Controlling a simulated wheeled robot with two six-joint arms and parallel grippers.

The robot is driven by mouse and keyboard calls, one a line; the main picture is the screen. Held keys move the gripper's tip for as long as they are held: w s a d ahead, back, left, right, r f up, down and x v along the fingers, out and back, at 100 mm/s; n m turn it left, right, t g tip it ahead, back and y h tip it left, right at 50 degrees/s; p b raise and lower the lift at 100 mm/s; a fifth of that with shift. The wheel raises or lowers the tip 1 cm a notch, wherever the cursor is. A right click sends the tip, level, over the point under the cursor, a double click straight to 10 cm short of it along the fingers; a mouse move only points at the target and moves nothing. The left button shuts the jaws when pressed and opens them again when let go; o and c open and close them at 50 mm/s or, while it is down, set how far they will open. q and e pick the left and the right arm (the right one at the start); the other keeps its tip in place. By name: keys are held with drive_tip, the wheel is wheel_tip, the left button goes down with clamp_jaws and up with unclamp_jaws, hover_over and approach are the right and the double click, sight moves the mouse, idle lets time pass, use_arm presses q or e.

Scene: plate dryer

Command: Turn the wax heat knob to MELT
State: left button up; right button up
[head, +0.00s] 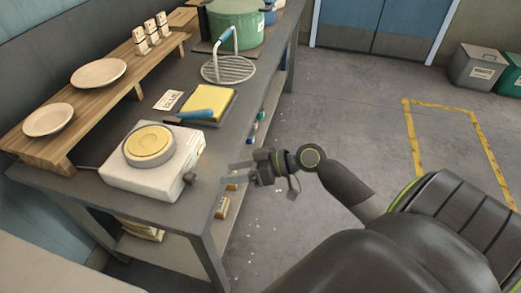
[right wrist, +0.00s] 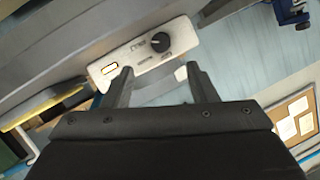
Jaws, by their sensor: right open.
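The wax heater is a white box (head: 146,184) with a round yellow wax disc (head: 149,145) on top, at the near end of the bench. Its dark knob (head: 190,179) is on the side facing my right arm. In the right wrist view the knob (right wrist: 160,42) sits on the white front panel (right wrist: 130,60), with small labels too blurred to read. My right gripper (head: 236,166) is open and empty, in front of that panel and apart from the knob. In the right wrist view its two fingers (right wrist: 157,80) point toward the panel. My left gripper is not in view.
A yellow block with a blue-handled tool (head: 208,103) lies behind the heater. A wire rack (head: 229,69) and green pot (head: 235,25) stand farther back. A wooden shelf (head: 50,152) with plates runs along the left.

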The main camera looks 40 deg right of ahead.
drive_tip(key=b+v, duration=0.1)
drive_tip(key=v, duration=0.5)
drive_tip(key=shift+s+d, duration=0.2)
drive_tip(key=shift+d, duration=0.05)
drive_tip(key=shift+r, duration=0.1)
drive_tip(key=w+d+f+m+t+h, duration=0.1)
drive_tip(key=d+f+m+h, duration=0.25)
drive_tip(key=d+f, duration=0.45)
drive_tip(key=d+f+m+h, duration=0.3)
drive_tip(key=d+f+h, duration=0.1)
drive_tip(key=f, duration=0.9)
drive_tip(key=s+d+f+m+g+h, duration=0.15)
drive_tip(key=s+f, duration=0.25)
drive_tip(key=f, duration=0.4)
drive_tip(key=s+d+f+g+h, duration=0.1)
drive_tip(key=s+d+f+h, duration=0.1)
drive_tip(key=s+f, duration=0.4)
drive_tip(key=s+a+f+g, duration=0.2)
drive_tip(key=s+a+f, duration=0.2)
drive_tip(key=s+f, duration=0.2)
drive_tip(key=s+a+f+n+g, duration=0.1)
drive_tip(key=s+a+f, duration=0.4)
drive_tip(key=s, duration=0.5)
drive_tip(key=s+a+f+g+h, duration=0.1)
drive_tip(key=s+a+f+g, duration=0.2)
drive_tip(key=s+f, duration=0.5)
drive_tip(key=shift+s+a+n, duration=0.4)
drive_tip(key=shift+s+a, duration=0.1)
drive_tip(key=shift+a, duration=0.25)
